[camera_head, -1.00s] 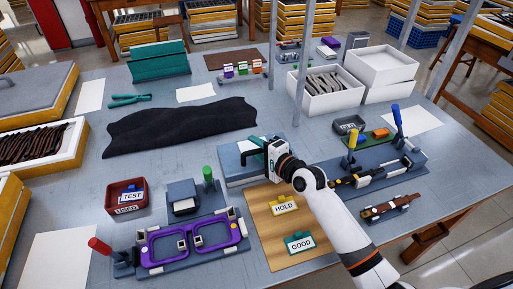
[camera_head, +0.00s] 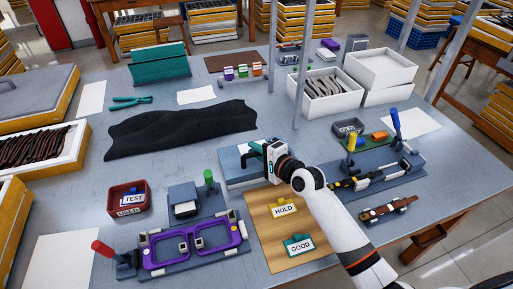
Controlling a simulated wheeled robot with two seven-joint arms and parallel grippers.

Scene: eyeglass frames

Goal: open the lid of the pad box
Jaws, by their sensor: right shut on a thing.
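The pad box (camera_head: 237,180) is a low grey-blue box near the middle of the table, just behind the wooden board. Its lid (camera_head: 230,164) lies flat over it as far as I can see, with a small white patch near its back edge. My right gripper (camera_head: 246,157) comes in from the right and is at the top of the lid. It is shut on the lid, though its fingertips and the exact grip are small and partly hidden by the gripper body. My left gripper is not in view.
The wooden board (camera_head: 262,236) with HOLD and GOOD tags is in front of the box. A purple frame (camera_head: 194,242) sits in a fixture at front left. A red tray (camera_head: 128,197) stands left, a black cloth (camera_head: 180,128) behind. A fixture with a blue handle (camera_head: 397,122) is at right.

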